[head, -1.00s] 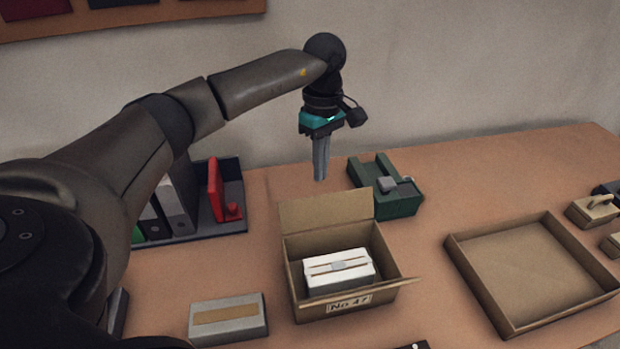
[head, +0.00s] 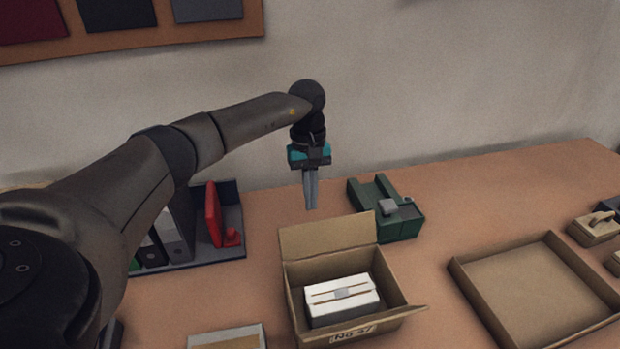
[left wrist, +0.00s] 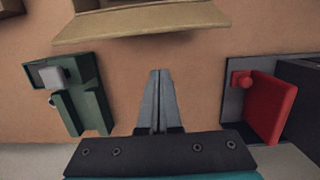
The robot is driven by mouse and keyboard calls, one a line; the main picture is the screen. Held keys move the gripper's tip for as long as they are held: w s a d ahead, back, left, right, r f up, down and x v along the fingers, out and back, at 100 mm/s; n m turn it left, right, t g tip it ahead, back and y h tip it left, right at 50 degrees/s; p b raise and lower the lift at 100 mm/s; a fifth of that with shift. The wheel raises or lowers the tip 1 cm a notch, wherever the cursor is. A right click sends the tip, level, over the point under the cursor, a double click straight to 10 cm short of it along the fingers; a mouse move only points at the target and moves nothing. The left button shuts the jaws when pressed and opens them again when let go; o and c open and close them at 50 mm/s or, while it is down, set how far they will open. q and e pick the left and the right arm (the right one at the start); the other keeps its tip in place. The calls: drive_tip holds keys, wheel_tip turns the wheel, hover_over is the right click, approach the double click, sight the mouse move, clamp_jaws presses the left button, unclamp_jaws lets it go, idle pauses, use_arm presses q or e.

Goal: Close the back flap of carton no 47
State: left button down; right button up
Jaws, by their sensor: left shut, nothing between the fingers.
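Carton no 47 (head: 403,319) stands on the table with a white banded bundle (head: 341,297) inside. Its back flap (head: 328,236) stands up, leaning back from the rear edge. The front flap is folded outward over part of the label. My left gripper (head: 311,207) is shut and empty, pointing down behind and above the back flap, apart from it. In the left wrist view the gripper (left wrist: 155,75) shows shut fingers, with the back flap (left wrist: 140,24) beyond their tips. My right gripper is not in view.
A grey file holder with a red piece (head: 213,215) is to the left. A shallow open tray (head: 485,308) lies to the right. A grey box (head: 228,341) sits front left.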

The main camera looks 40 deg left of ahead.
sight(329, 235)
use_arm(q)
drive_tip(key=shift+s+d+f+p, duration=0.15)
drive_tip(key=shift+s+d+p, duration=0.5)
drive_tip(key=shift+s+d, duration=0.7)
drive_tip(key=shift+w+d, duration=0.1)
